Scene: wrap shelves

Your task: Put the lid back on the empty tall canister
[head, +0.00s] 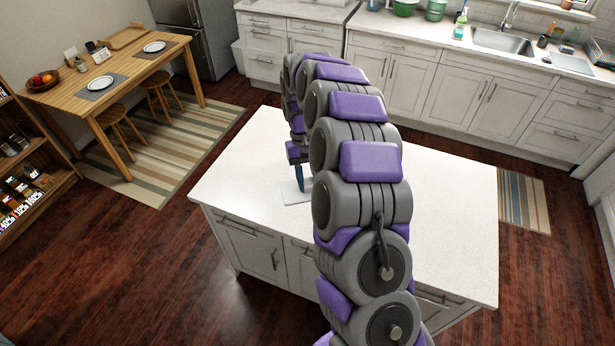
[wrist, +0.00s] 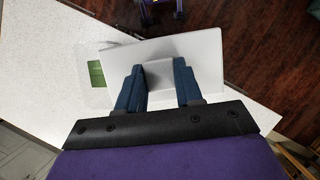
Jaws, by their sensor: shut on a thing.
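My gripper (wrist: 159,72) points down over the white island counter, with its blue fingers on either side of a pale grey raised piece. That piece seems to belong to a flat white rectangular slab, which I take as the lid (wrist: 203,52). In the head view my gripper (head: 301,180) is low over the counter, and a white slab (head: 291,193) shows beside the fingertips. Left of the lid in the wrist view is a clear container (wrist: 88,58) with a green patch. I cannot make out the empty tall canister; my arm hides part of the counter.
The island counter (head: 245,155) is bare to the left of my arm and right of it. A dining table (head: 115,70) with plates stands at the left. A shelf (head: 40,180) with jars is at the far left. Sink counters line the back.

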